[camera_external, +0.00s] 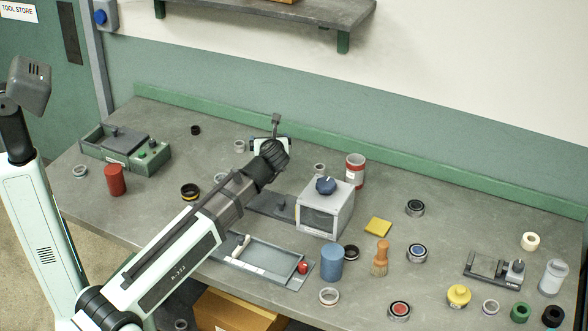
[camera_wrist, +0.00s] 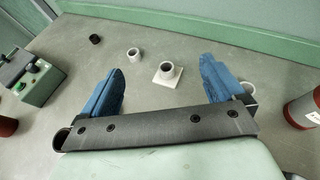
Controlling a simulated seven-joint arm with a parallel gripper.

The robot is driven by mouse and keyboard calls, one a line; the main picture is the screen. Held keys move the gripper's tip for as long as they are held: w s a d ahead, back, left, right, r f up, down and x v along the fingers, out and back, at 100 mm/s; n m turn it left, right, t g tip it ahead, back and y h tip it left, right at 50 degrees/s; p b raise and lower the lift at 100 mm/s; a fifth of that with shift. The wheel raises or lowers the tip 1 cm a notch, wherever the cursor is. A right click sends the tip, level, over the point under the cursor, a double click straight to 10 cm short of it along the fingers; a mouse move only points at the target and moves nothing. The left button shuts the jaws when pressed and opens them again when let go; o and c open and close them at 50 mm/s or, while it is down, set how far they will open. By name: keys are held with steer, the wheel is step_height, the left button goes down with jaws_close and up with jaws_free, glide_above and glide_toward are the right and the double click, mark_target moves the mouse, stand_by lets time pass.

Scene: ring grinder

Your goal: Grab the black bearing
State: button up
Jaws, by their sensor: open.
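A small black ring (camera_external: 196,130), which looks like the black bearing, lies on the bench at the back left, between the control box and my gripper. It also shows in the wrist view (camera_wrist: 95,39), beyond my left finger. My gripper (camera_wrist: 161,65) is open and empty, its two blue fingers wide apart. In the external view it hangs over the back middle of the bench, right of the black ring, partly hidden by my wrist. Other black rings lie by the blue cylinder (camera_external: 351,252) and at the front right corner (camera_external: 552,316); which is meant I cannot tell.
A pale ring (camera_external: 239,146) lies between the black ring and my gripper. A white ring on a square base (camera_wrist: 168,72) shows between my fingers. A green-grey control box (camera_external: 125,147) stands at left, a red-and-white can (camera_external: 355,168) at right. The back ledge (camera_wrist: 190,25) borders the bench.

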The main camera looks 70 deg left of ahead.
step_height(320, 180, up, 4)
steer(key=n+g+h, duration=0.3)
steer(key=n+h, duration=0.6)
steer(key=h, duration=0.4)
glide_above(416, 205)
step_height(416, 205, down, 19)
steer(key=shift+r, duration=0.2)
